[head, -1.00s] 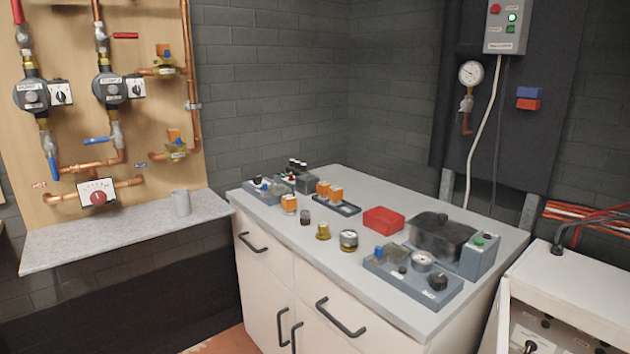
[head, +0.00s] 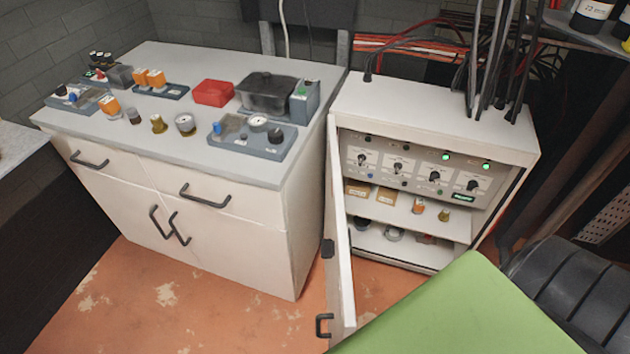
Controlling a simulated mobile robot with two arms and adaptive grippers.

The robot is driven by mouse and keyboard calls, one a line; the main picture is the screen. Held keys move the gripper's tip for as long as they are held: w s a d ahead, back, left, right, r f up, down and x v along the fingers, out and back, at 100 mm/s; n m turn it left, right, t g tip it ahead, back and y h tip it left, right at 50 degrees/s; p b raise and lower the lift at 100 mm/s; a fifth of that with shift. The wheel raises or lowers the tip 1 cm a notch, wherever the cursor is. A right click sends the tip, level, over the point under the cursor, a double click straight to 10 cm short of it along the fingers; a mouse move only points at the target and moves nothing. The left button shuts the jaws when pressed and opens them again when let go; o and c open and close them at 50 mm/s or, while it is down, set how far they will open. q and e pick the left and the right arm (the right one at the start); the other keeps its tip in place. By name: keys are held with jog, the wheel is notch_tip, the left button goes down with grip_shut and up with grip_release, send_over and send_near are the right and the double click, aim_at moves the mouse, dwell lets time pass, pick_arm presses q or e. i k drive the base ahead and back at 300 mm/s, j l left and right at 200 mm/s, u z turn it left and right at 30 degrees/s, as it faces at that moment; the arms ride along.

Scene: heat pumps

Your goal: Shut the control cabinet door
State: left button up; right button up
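The control cabinet (head: 436,106) is a white box standing on the floor to the right of the workbench. Its door (head: 341,235) stands open, hinged at the cabinet's left front edge and swung out toward me. A dark handle (head: 324,325) sits low near the door's free edge, and a dark latch piece (head: 328,249) is higher up. Inside show a panel with several knobs and two lit green lamps, and a shelf (head: 445,223) with small parts. Neither of my grippers is in view.
The workbench (head: 235,165) with drawers stands close left of the door and carries pump parts and a red box (head: 213,93). A green surface (head: 465,310) fills the lower right, in front of the cabinet. A black ribbed object (head: 572,285) lies right. Orange floor (head: 190,300) is clear at lower left.

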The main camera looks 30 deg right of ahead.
aim_at(341, 316)
jog(key=i+j+z, duration=0.15)
jog(key=j+z, duration=0.5)
jog(key=j, duration=0.2)
jog(key=z, duration=1.05)
jog(key=i+j, duration=0.05)
